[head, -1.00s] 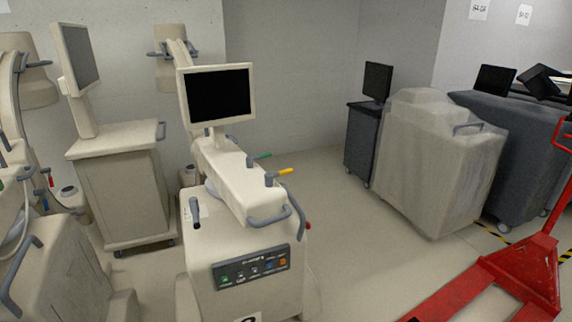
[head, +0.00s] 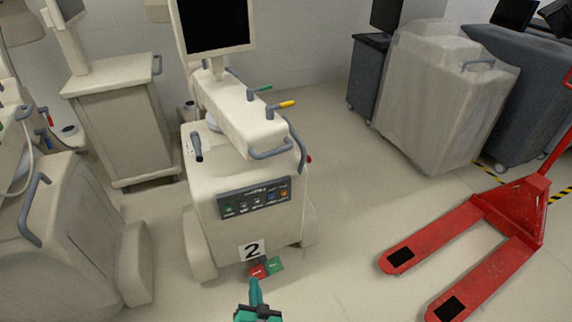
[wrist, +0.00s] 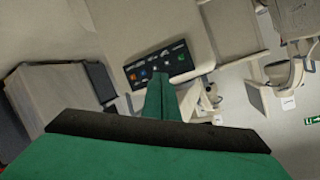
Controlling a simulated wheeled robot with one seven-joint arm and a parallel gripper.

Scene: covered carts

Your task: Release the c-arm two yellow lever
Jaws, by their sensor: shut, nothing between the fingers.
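The c-arm marked "2" (head: 240,207) stands in the middle of the head view, with a dark button panel (head: 254,198) on its front. Its yellow lever (head: 286,104) sticks out to the right from the top of the arm housing. A green lever (head: 262,88) sits just behind it. My gripper (head: 255,290) is at the bottom of the head view, low in front of the c-arm and well away from the yellow lever. It is shut and empty. In the wrist view my gripper (wrist: 160,98) points toward the button panel (wrist: 160,63); I cannot make out the yellow lever there.
A red pallet jack (head: 465,240) lies on the right floor. Covered carts (head: 440,100) stand at the back right. Another beige machine (head: 65,230) and a monitor cart (head: 115,115) are on the left. Red and green pedals (head: 266,268) lie at the c-arm's foot.

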